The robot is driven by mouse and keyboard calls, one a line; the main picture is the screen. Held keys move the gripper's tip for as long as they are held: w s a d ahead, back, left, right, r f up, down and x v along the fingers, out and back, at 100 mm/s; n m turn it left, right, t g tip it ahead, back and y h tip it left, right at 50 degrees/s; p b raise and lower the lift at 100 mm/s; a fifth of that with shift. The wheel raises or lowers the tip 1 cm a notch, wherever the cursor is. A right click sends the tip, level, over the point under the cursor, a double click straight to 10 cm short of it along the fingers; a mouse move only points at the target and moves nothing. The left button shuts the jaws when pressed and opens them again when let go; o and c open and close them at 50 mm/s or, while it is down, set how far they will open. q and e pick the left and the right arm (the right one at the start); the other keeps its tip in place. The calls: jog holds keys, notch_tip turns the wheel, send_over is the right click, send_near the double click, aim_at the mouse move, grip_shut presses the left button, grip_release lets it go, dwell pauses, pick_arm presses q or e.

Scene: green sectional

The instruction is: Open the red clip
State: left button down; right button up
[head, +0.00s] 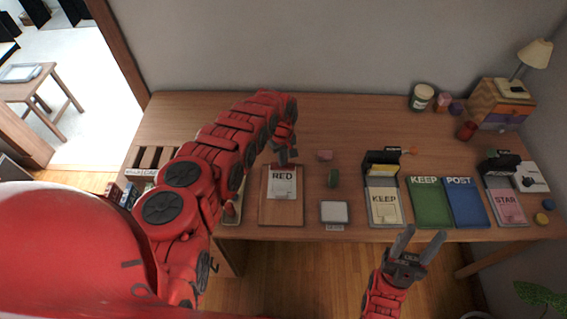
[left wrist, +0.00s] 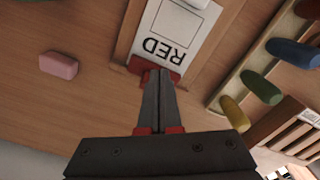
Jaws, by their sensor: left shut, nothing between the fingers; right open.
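A brown clipboard (head: 268,213) lies on the wooden desk with a white sheet marked RED (head: 284,191) on it. The red clip (left wrist: 135,65) is at the sheet's edge beside the word RED in the left wrist view, partly covered by my fingers. My left gripper (head: 287,161) is over the top end of the clipboard. In the left wrist view its closed fingertips (left wrist: 158,72) overlap the clip, with nothing between them; I cannot tell if they touch it. My right gripper (head: 420,240) is open and empty in front of the desk's front edge.
A pink block (head: 323,155), a green block (head: 333,178) and a grey-framed pad (head: 334,212) are right of the clipboard. Farther right are green KEEP (head: 430,210) and blue POST (head: 466,205) panels. A tray (left wrist: 228,88) with coloured pieces lies beside the clipboard. The desk's back middle is clear.

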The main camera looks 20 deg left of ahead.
pick_arm(q)
jog(key=shift+f, duration=0.2)
jog(key=shift+f+b, duration=0.85)
jog(key=shift+f, duration=0.05)
jog(key=shift+w+a+b, duration=0.15)
jog(key=shift+w+b, duration=0.35)
jog(key=shift+b, duration=0.65)
